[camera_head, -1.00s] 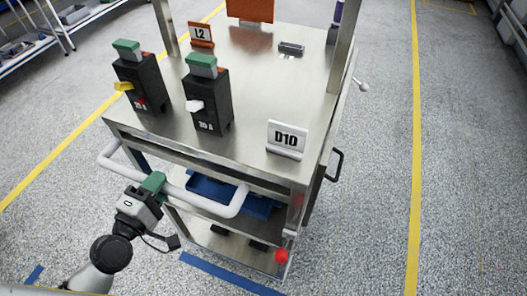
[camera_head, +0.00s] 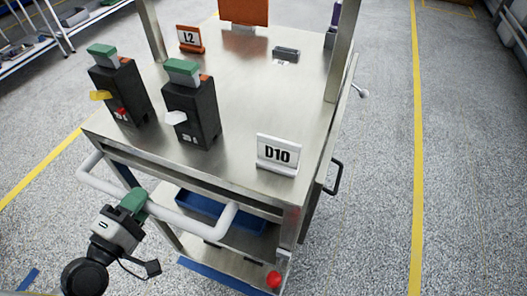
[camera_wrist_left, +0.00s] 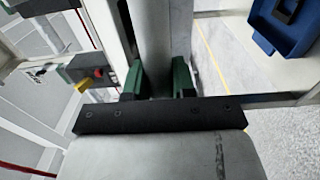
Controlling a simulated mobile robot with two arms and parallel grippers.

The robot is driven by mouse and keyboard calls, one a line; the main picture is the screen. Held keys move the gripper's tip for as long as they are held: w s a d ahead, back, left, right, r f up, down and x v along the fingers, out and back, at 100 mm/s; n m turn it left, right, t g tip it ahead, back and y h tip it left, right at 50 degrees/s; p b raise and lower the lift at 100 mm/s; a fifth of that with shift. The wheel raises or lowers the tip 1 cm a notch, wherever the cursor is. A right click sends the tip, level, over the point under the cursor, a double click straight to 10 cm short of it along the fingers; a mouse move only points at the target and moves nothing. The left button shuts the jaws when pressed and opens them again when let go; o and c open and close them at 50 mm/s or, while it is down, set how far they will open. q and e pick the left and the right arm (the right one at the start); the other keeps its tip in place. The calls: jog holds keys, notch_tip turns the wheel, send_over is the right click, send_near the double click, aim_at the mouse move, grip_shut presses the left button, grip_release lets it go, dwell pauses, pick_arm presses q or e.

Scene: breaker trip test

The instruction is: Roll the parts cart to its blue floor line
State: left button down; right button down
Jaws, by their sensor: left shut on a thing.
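The parts cart (camera_head: 235,95) is a steel cart with a white tubular push handle (camera_head: 190,221) on its near side. My left gripper (camera_head: 134,203) is shut on the left part of that handle. In the left wrist view the green fingers (camera_wrist_left: 160,82) sit on both sides of the handle bar (camera_wrist_left: 153,35). A blue floor line (camera_head: 212,279) shows along the cart's near lower edge, and another blue piece (camera_head: 28,279) lies at the lower left. The cart's wheels are hidden. My right gripper is not in view.
Two black breakers (camera_head: 190,112), a D10 sign (camera_head: 278,154) and an L2 sign (camera_head: 189,39) stand on the cart top. A blue bin (camera_head: 205,208) is on a lower shelf. Yellow lines run left and right (camera_head: 417,150). The floor at right is clear.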

pick_arm(q)
jog(key=b+v, duration=0.3)
jog(key=v, duration=0.2)
jog(key=shift+s+f, duration=0.1)
jog(key=shift+f, duration=0.05)
dwell(0.5)
jog(key=shift+a, duration=0.1)
jog(key=c, duration=0.8)
grip_release()
jog(key=shift+c, duration=0.2)
